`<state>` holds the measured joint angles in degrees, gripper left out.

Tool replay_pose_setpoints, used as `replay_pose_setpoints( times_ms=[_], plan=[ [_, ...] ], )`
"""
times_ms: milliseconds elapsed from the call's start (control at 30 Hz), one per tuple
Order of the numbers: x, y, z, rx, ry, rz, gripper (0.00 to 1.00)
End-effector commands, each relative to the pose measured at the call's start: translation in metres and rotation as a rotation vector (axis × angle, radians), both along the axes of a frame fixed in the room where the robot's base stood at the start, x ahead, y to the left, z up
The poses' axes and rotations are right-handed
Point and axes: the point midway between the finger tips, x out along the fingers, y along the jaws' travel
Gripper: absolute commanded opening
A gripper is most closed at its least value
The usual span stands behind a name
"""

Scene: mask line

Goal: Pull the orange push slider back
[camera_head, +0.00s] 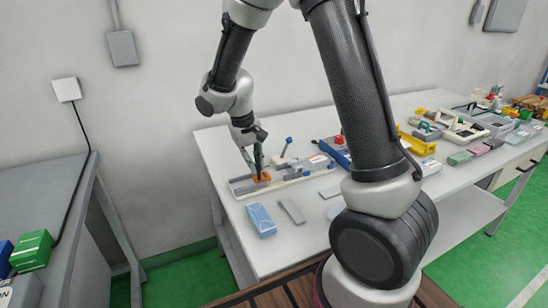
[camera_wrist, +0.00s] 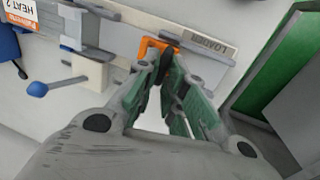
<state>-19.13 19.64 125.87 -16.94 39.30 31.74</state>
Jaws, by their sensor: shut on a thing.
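The orange push slider (camera_head: 262,178) sits on the left part of a pale grey loader fixture (camera_head: 297,180) on the white table. It also shows in the wrist view (camera_wrist: 152,45) as an orange bracket-shaped part, on the rail next to the "LOADER" label (camera_wrist: 208,48). My gripper (camera_head: 256,172) points down at the slider, and in the wrist view its green-padded fingers (camera_wrist: 165,72) are closed together at the slider. The fingers hide part of the slider.
A light blue box (camera_head: 260,220) and a flat grey plate (camera_head: 292,211) lie in front of the fixture. A blue-knobbed lever (camera_head: 287,145) stands behind it. The rest of the table to the right holds several fixtures and parts (camera_head: 423,146).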

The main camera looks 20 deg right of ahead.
Motion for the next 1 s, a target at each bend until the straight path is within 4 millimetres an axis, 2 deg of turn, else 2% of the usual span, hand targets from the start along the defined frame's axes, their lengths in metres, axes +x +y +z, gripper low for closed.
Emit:
replay_pose_setpoints(
  times_ms=[100,300,733,767,833,1000],
  plan=[
    [0.001,0.024,0.001,-0.001,-0.001,0.006,0.00],
    [0.001,0.047,0.001,0.000,-0.002,0.004,0.00],
    [0.001,0.053,0.001,0.002,-0.004,0.002,0.00],
    [0.001,0.053,0.001,0.003,-0.004,0.002,0.17],
    [0.001,0.053,0.001,0.003,-0.004,0.002,0.30],
    [0.001,0.052,0.001,0.001,-0.003,0.002,0.32]
  ],
)
